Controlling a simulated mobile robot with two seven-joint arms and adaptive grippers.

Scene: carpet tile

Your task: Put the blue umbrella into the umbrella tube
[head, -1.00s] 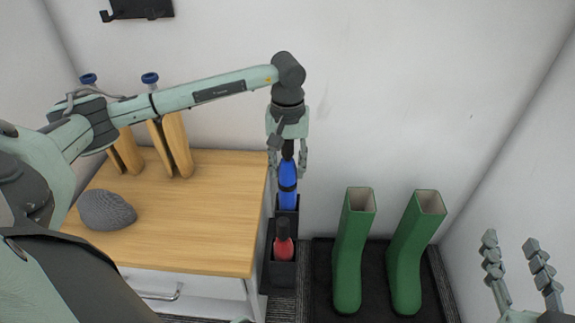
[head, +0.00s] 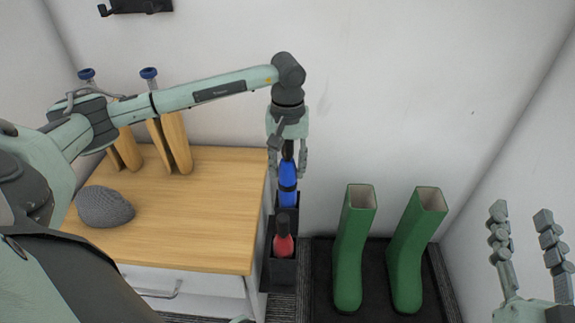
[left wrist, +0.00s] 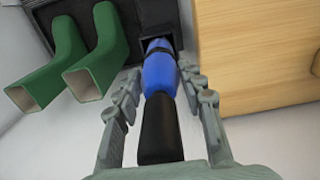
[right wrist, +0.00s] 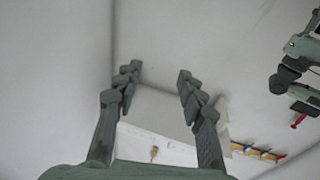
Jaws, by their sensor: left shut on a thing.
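The blue umbrella (head: 288,180) stands upright with its dark handle up, to the right of the cabinet. Its lower end is within the opening of the rear dark square tube (head: 289,214); how deep it sits is hidden. My left gripper (head: 288,165) points down and is shut on the umbrella near its handle. In the left wrist view, the blue umbrella (left wrist: 160,78) runs between the fingers into the dark tube (left wrist: 150,20). My right gripper (head: 522,226) is open and empty at the far right; its spread fingers also show in the right wrist view (right wrist: 158,76).
A red umbrella (head: 283,242) stands in the front dark compartment (head: 283,272). Green boots (head: 349,255) stand on a black tray (head: 322,290) to the right. The wooden cabinet top (head: 215,210) holds a grey knitted hat (head: 105,208) and tan boot shapes (head: 177,145).

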